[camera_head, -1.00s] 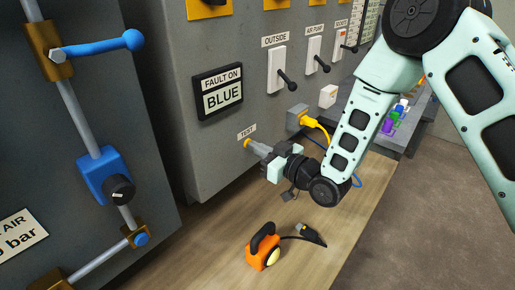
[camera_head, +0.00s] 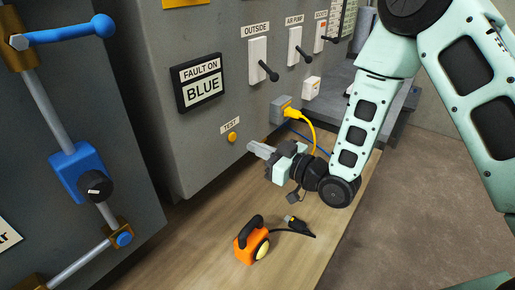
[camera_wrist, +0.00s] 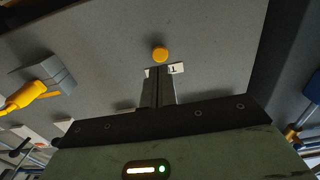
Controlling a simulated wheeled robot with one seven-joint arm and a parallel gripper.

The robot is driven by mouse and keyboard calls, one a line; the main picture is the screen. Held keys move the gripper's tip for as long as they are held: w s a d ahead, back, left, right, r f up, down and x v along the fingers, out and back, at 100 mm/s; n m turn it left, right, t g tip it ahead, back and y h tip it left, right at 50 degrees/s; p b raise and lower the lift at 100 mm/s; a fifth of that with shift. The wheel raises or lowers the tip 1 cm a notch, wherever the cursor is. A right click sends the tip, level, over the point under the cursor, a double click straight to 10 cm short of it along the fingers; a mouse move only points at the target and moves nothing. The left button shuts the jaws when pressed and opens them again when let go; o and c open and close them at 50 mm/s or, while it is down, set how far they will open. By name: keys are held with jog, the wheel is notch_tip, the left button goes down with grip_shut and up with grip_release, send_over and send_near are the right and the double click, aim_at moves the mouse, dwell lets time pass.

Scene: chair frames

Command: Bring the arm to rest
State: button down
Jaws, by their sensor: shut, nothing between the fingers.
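My gripper (camera_head: 257,148) is shut and empty. In the head view it hangs in front of the grey panel (camera_head: 222,117), a little to the right of the round yellow TEST button (camera_head: 232,137) and apart from it. In the wrist view, my shut fingers (camera_wrist: 157,72) point toward the yellow button (camera_wrist: 160,54), with the edge of the TEST label (camera_wrist: 178,68) behind them. My arm reaches in from the upper right.
An orange lamp-like device (camera_head: 250,243) with a black handle and cable stands on the wooden surface (camera_head: 190,255) below. A yellow plug (camera_head: 297,113) sits in a grey socket. Switches (camera_head: 257,62) line the panel. A blue-handled valve (camera_head: 68,34) is at left.

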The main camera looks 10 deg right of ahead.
jog(key=shift+a, duration=0.1)
jog(key=s+d+g+h+b, duration=0.1)
jog(key=s+g+h, duration=0.3)
jog(key=s, duration=0.5)
jog(key=s+d+r+g+h+b, duration=0.1)
jog(key=s+d+g+h, duration=0.2)
jog(key=s, duration=0.7)
jog(key=s+d+r+m+g+h+b, duration=0.1)
jog(key=s+g+h, duration=0.4)
jog(key=s, duration=0.5)
jog(key=shift+d+g, duration=0.4)
jog(key=shift+d, duration=0.2)
